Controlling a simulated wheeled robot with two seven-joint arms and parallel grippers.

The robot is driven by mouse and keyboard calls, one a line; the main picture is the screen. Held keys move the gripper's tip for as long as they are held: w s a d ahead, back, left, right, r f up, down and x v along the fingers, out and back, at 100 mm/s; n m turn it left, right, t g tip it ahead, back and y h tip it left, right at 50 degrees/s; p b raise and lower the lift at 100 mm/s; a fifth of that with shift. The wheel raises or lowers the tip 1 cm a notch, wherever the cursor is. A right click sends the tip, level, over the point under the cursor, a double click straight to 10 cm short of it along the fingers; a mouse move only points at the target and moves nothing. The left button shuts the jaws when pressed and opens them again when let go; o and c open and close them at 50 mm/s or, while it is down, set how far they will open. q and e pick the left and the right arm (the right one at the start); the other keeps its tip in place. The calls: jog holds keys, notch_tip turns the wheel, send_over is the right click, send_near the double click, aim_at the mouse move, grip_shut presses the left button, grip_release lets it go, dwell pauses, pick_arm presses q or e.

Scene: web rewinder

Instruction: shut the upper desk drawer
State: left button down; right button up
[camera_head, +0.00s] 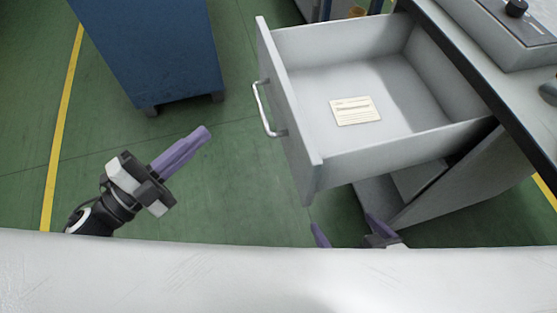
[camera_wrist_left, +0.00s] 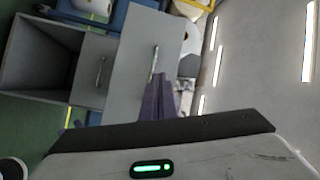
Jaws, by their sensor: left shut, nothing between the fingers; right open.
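The upper desk drawer (camera_head: 405,85) is pulled far out of the desk in the head view, with a pale card (camera_head: 355,110) lying in it. Its handle (camera_head: 266,112) is a silver bar on the front panel (camera_head: 287,115). My left gripper (camera_head: 204,133) is shut and empty, to the left of the drawer front and apart from it. In the left wrist view, the shut fingers (camera_wrist_left: 158,98) show in front of a grey panel with a bar handle (camera_wrist_left: 154,64). My right gripper (camera_head: 345,228) is open below the drawer, partly hidden by the white surface in the foreground.
A blue cabinet (camera_head: 150,45) stands at the upper left. The desk top (camera_head: 480,50) carries a grey control box (camera_head: 520,18) at the right. Green floor (camera_head: 225,195) is clear between my left gripper and the drawer. The foreground surface covers the bottom.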

pick_arm(q)
jog(key=s+d+f+m+g+h+b, duration=0.15)
jog(key=s+m+g+h, duration=0.3)
jog(key=m+g, duration=0.5)
jog(key=m, duration=0.1)
send_near(292, 150)
jog(key=shift+t+y, duration=0.35)
jog(key=shift+t, duration=0.1)
jog(key=x, duration=0.6)
jog(key=shift+s+d+r, duration=0.3)
jog(key=shift+s+d, duration=0.05)
jog(key=shift+d, duration=0.1)
